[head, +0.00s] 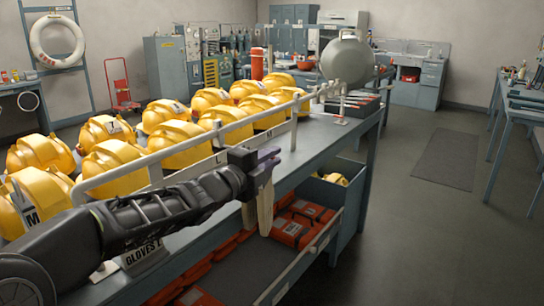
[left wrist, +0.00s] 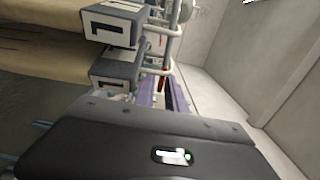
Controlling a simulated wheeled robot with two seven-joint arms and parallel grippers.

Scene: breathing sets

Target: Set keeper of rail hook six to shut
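The white rail (head: 200,140) runs along the front edge of the bench. My left arm reaches in from the left, and my left gripper (head: 266,160) is at the rail near beige hanging straps (head: 265,208). In the left wrist view, two grey blocks with dark marks, an upper one (left wrist: 112,24) and a lower one (left wrist: 116,69), carry beige straps. The purple fingers of the left gripper (left wrist: 163,92) show beside the lower block with a narrow gap between them, apparently empty. Hook six and its keeper cannot be made out. My right gripper is not in view.
Several yellow breathing-set helmets or packs (head: 110,158) stand on the bench behind the rail. A grey cylinder (head: 346,58) stands at its far end. An open drawer (head: 300,262) with orange cases juts out below.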

